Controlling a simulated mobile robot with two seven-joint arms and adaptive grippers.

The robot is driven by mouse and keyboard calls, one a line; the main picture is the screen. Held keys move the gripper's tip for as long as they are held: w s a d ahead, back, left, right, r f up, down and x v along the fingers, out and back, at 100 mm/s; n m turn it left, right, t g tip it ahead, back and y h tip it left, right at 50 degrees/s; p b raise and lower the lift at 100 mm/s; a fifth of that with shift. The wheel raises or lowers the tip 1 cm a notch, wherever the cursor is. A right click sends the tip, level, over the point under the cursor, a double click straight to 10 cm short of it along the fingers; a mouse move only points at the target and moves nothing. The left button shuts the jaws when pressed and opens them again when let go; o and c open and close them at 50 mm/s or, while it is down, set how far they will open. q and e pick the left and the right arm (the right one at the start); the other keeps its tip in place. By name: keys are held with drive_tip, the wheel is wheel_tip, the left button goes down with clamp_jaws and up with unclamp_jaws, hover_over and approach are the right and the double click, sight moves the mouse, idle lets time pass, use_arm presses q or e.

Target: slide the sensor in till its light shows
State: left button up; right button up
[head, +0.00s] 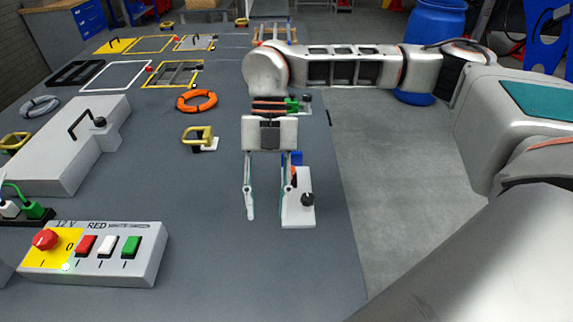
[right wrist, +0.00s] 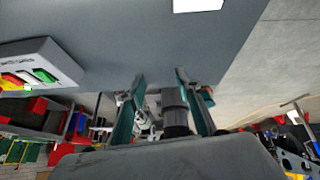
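My right gripper (head: 268,215) points down over the table in the head view. Its two fingers are apart with bare table between them. A white block with a black knob (head: 308,199) stands beside its right-hand finger; I cannot tell if they touch. A small blue part (head: 295,158) and an orange bit show behind that finger. I cannot tell which part is the sensor, and no sensor light is clear there. In the right wrist view the gripper (right wrist: 158,75) also has its fingers apart. A dark cylinder (right wrist: 175,98) shows between them; I cannot tell what it is. My left gripper is not in view.
A control box (head: 95,255) with a red knob, several buttons and a small lit spot stands front left. A large grey case (head: 65,150) with a black handle lies left. An orange ring (head: 197,101) and a yellow handle (head: 197,134) lie behind. The table's right edge is close.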

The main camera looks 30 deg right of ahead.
drive_tip(key=w+d+r+t+h, duration=0.1)
drive_tip(key=w+d, duration=0.2)
drive_tip(key=d, duration=0.1)
drive_tip(key=w+d+r+t+h, duration=0.1)
drive_tip(key=w+d+t, duration=0.1)
drive_tip(key=w+d, duration=0.2)
drive_tip(key=w+d+r+m+t+h, duration=0.1)
drive_tip(key=w+d, duration=0.3)
drive_tip(key=shift+d+t, duration=0.2)
drive_tip(key=shift+t, duration=0.2)
drive_tip(key=shift+w+d+f+h, duration=0.1)
drive_tip(key=shift+d+f+h, duration=0.05)
drive_tip(key=shift+h, duration=0.15)
wheel_tip(320, 180, down, 7)
drive_tip(key=shift+f, duration=0.2)
drive_tip(key=shift+c, duration=0.4)
clamp_jaws()
